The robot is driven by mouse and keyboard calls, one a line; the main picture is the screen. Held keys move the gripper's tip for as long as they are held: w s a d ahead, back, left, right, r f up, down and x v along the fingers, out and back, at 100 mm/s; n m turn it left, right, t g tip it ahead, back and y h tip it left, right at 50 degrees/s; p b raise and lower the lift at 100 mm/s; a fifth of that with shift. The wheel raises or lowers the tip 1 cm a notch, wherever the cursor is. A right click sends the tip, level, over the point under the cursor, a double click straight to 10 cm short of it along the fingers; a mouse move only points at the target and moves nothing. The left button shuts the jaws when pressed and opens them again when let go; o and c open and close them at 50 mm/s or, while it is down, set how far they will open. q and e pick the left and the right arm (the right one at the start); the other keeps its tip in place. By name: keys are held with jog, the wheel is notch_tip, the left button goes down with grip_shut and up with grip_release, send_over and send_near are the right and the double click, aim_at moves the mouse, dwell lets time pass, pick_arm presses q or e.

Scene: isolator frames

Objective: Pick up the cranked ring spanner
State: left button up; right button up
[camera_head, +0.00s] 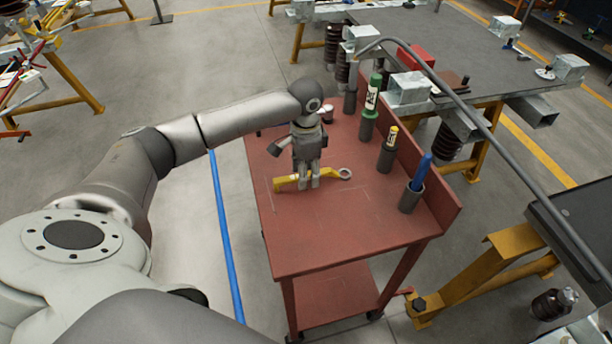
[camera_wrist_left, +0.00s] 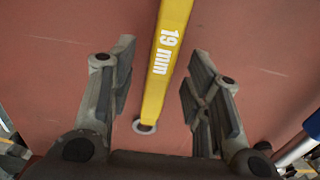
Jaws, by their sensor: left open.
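The cranked ring spanner (camera_head: 331,172) is yellow with a grey ring end and lies on the red cart top. In the left wrist view its yellow shaft (camera_wrist_left: 167,55), marked "19 mm", runs between the fingers, with one ring end near the palm. The other end is out of that view. My left gripper (camera_head: 308,184) points down over the spanner and hides part of its middle. In the wrist view the left gripper (camera_wrist_left: 160,75) is open, with one finger on each side of the shaft and gaps to both. My right gripper is not in view.
The red cart (camera_head: 345,230) has a raised edge on its right. The cart's front is clear. A grey pipe (camera_head: 480,125) passes to the right.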

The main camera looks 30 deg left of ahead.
pick_arm(q)
jog(key=shift+f, duration=0.85)
grip_shut()
jog(key=shift+r, duration=0.1)
